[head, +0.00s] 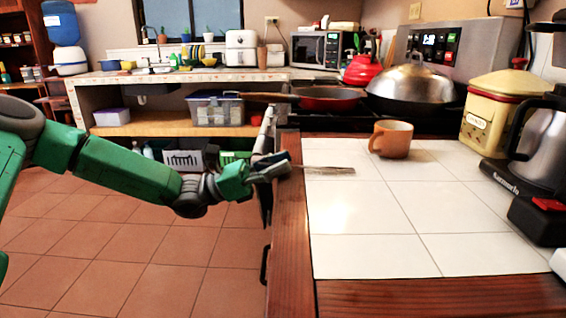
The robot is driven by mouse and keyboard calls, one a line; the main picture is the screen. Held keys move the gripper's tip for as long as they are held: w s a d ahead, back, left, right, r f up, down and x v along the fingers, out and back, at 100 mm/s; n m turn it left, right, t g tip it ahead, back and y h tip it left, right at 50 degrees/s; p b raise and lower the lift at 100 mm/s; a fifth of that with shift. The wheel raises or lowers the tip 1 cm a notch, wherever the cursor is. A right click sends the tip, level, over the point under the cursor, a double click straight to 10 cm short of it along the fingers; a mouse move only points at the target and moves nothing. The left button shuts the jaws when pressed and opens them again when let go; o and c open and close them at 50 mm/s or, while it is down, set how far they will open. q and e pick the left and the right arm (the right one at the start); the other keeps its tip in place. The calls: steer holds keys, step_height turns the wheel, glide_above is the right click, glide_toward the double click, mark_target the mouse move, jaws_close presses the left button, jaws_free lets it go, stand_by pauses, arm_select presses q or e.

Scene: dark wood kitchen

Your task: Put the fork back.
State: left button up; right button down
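A silver fork (328,170) shows at the left edge of the white-tiled counter (372,215), its tines toward the right. My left gripper (284,166) is at the wooden edge of the counter, with its fingers closed around the fork's handle end. The fingers hide that end. The fork looks level and very close to the tiles; I cannot tell if it touches them. My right gripper is not in view.
An orange mug (391,139) stands behind the fork. A red pan (328,98) and a lidded wok (411,85) sit on the stove. A yellow canister (499,108) and a kettle (545,140) stand at right. The front tiles are clear.

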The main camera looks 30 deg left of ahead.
arm_select(q)
steer(key=shift+f, duration=0.25)
steer(key=shift+r+p, duration=0.4)
steer(key=shift+p, duration=0.15)
steer(key=p+v, duration=0.2)
steer(key=v, duration=0.9)
steer(key=shift+s+a, duration=0.2)
steer(key=shift+a, duration=0.15)
steer(key=shift+r, duration=0.15)
